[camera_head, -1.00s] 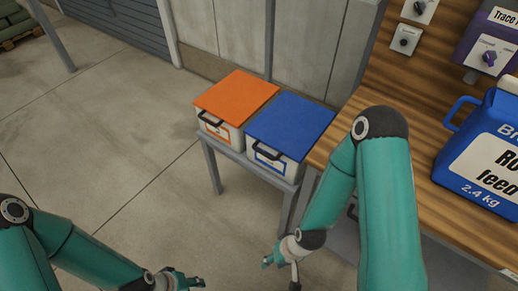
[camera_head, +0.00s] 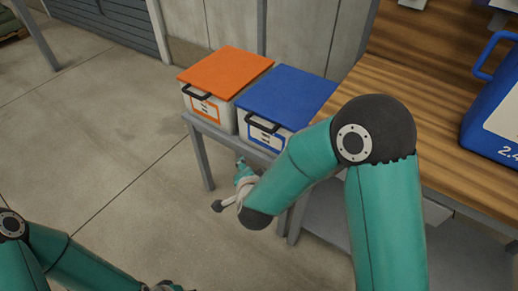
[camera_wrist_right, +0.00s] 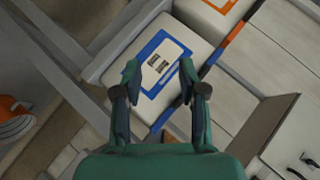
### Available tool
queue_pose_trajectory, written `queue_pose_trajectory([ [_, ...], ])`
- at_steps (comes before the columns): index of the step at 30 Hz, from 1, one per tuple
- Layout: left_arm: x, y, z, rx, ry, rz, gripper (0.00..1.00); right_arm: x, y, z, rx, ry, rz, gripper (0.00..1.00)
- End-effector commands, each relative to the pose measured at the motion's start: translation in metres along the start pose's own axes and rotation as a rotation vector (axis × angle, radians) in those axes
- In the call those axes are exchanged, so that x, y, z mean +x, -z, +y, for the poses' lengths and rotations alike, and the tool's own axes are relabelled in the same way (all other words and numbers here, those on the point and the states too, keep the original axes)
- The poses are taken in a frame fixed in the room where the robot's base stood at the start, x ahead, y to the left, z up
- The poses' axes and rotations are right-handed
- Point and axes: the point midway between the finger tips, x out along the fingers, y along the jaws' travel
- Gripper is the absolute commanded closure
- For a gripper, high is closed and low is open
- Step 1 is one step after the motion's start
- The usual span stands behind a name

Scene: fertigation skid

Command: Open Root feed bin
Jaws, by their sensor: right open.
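Two white bins stand side by side. One has a blue lid (camera_head: 288,95), a black handle (camera_head: 262,124) and a blue-framed label; the other has an orange lid (camera_head: 225,72). I cannot read either label. My right gripper (camera_head: 230,190) is open and empty, low in front of the blue-lidded bin. In the right wrist view the open right gripper (camera_wrist_right: 159,78) points at that bin's blue-framed label (camera_wrist_right: 162,65), apart from it as far as I can tell. Both lids look closed. My left gripper (camera_head: 170,287) is mostly cut off at the bottom edge.
The bins sit on a grey metal stand (camera_head: 200,160). A wooden bench (camera_head: 430,120) adjoins on the right and carries a blue jug (camera_head: 495,110), partly cut off. A wall rises behind the bins. The concrete floor to the left is clear.

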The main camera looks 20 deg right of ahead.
Motion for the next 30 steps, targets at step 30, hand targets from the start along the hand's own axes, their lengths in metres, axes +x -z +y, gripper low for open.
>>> queue_pose_trajectory([
  [30,0.119,0.001,-0.043,0.0,0.0,0.001,0.59,0.02,0.053,-0.043,0.701,0.294,0.406,0.59],
])
